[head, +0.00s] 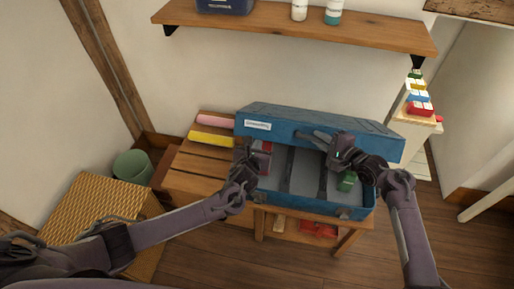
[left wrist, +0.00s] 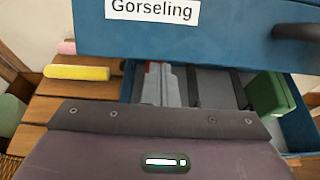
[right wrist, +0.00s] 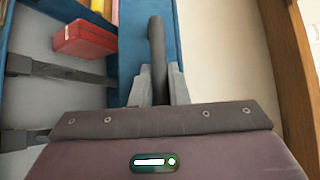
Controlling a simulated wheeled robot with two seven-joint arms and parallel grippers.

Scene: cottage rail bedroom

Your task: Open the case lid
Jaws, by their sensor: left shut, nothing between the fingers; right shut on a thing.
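The blue case (head: 352,213) stands on a wooden slatted bench. Its lid (head: 375,142) is partly raised, and the inside shows below it. The lid's front bears a white label, also seen in the left wrist view (left wrist: 152,10). My right gripper (head: 338,150) is shut on the lid's dark handle (right wrist: 157,60), which passes between its fingers in the right wrist view. My left gripper (head: 248,160) is shut and empty at the case's front left, below the lid; its fingers (left wrist: 163,85) are together in the left wrist view.
Inside the case are dark straps, a green block (head: 347,181) and a red box (right wrist: 85,38). Yellow (head: 212,139) and pink (head: 217,120) rolls lie on the bench left of the case. A wooden shelf (head: 370,36) with bottles hangs above. A wicker box (head: 100,210) stands at left.

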